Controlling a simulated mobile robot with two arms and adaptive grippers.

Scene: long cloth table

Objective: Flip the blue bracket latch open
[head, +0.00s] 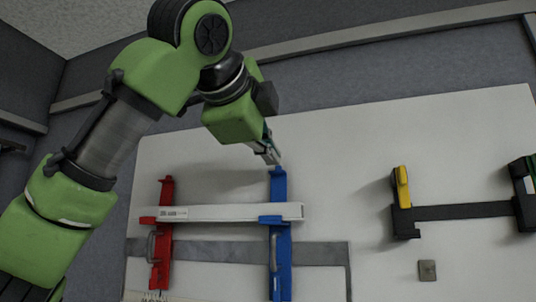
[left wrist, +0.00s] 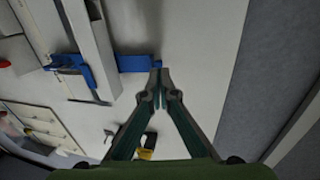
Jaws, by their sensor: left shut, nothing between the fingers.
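The blue bracket (head: 281,268) stands upright in the head view, with a white bar (head: 225,213) running across it. Its blue latch (head: 270,219) lies over the bar near the bar's right end. My left gripper (head: 272,157) is just above the bracket's top end. In the left wrist view its fingertips (left wrist: 159,73) are together and empty, close to the end of the blue bracket (left wrist: 136,63). Whether they touch it I cannot tell. The latch also shows in the left wrist view (left wrist: 72,66), left of the bar. My right gripper is not in view.
A red bracket (head: 163,240) holds the bar's left end. A black clamp (head: 460,211) with a yellow part lies to the right, near a small grey block (head: 427,270). The white surface between is clear.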

